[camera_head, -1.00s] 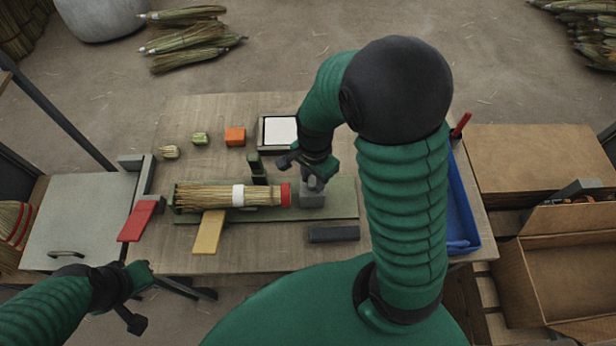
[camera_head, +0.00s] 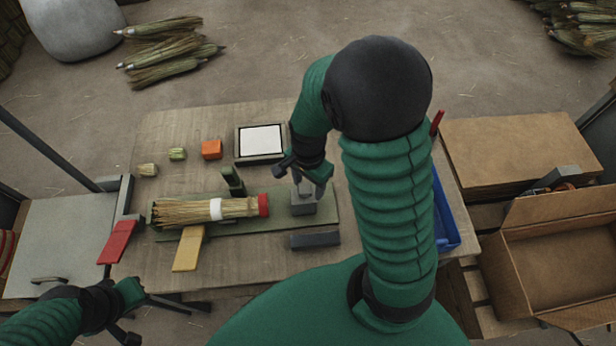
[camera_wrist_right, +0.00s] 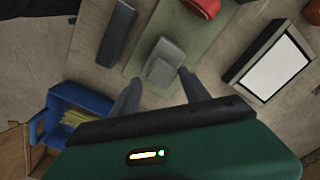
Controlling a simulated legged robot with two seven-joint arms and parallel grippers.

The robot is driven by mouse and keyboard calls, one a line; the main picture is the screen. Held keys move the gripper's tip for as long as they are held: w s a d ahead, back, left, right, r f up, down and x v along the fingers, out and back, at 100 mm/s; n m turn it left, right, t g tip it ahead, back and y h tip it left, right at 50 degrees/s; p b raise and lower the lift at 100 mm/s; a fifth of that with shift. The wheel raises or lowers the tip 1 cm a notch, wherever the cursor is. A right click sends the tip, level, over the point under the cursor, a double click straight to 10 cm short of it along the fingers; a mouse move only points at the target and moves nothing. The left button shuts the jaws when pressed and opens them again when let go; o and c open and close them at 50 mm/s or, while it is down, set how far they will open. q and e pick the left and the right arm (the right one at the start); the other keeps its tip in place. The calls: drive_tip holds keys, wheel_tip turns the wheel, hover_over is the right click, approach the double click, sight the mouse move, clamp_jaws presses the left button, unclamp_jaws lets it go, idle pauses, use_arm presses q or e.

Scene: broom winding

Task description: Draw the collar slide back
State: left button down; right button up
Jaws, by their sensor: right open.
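The collar slide appears to be the grey block (camera_head: 303,206) on the green base plate (camera_head: 331,219), just right of the red collar (camera_head: 263,205) on the straw bundle's end. The bundle (camera_head: 185,211) lies along the plate with a white band. My right gripper (camera_head: 309,187) is open over the block. In the right wrist view, its two fingers (camera_wrist_right: 159,92) are spread near the end of the grey block (camera_wrist_right: 165,62), with no grip visible. My left gripper (camera_head: 135,312) is at the lower left, away from the bundle; its fingertips are unclear.
A dark grey bar (camera_head: 315,240) lies in front of the plate. A framed white pad (camera_head: 261,143) and an orange block (camera_head: 212,149) sit behind. A blue bin (camera_head: 446,215) is at the table's right.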

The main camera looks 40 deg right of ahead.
wheel_tip(320, 180, up, 17)
drive_tip(key=p, duration=0.2)
drive_tip(key=shift+f, duration=0.15)
drive_tip(key=s+a+f+n+t, duration=0.1)
drive_tip(key=a+f+n, duration=0.6)
drive_tip(key=n, duration=0.8)
wheel_tip(320, 180, down, 2)
drive_tip(key=shift+s+a+f+t, duration=0.15)
drive_tip(key=shift+s+a+t, duration=0.2)
drive_tip(key=shift+t, duration=0.45)
